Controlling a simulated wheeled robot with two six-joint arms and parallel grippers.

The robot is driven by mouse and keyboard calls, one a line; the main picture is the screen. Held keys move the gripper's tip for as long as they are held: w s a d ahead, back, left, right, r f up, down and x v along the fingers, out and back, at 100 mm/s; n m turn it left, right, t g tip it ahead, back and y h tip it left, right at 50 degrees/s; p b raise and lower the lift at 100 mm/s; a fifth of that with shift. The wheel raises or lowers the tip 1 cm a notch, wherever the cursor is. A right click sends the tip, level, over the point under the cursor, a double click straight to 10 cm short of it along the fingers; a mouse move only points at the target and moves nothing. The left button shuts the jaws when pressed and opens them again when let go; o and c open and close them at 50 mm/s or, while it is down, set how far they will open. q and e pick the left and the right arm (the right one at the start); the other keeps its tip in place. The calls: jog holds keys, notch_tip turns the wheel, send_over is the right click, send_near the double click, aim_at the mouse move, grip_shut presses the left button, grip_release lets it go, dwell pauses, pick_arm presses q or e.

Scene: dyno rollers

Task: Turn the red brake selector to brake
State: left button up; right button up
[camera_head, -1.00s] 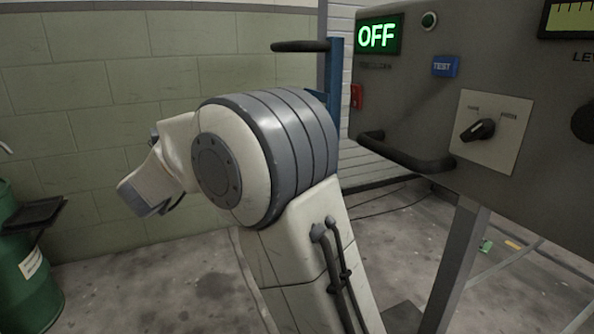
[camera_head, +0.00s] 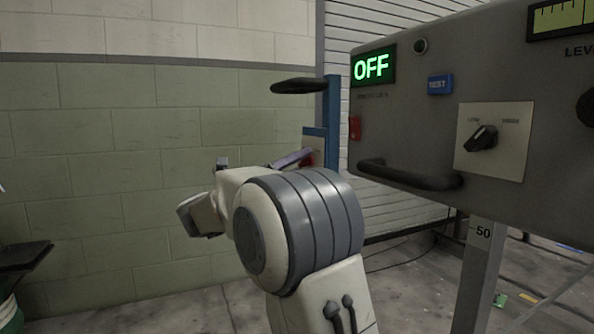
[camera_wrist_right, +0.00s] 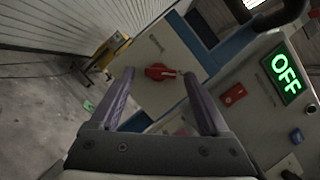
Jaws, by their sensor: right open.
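The red brake selector (camera_wrist_right: 160,71) is a red knob on a pale plate (camera_wrist_right: 150,92), seen in the right wrist view. In the head view a small red part (camera_head: 308,158) shows on the blue stand, partly behind my gripper. My right gripper (camera_wrist_right: 158,76) is open and empty. Its two purple-grey fingers stand either side of the knob in the picture. The knob looks to lie beyond the fingertips; I see no contact. In the head view the right gripper (camera_head: 293,158) is mostly hidden by my arm. My left gripper is not in view.
A grey control panel stands at the right with a green OFF display (camera_head: 371,67), a blue TEST button (camera_head: 440,84), a black rotary knob (camera_head: 481,138) and a protruding black handle (camera_head: 410,175). A black handle (camera_head: 299,86) tops the blue post (camera_head: 333,120). A block wall is behind.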

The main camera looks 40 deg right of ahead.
jog(key=shift+d+r, duration=0.15)
jog(key=shift+d, duration=0.15)
grip_shut()
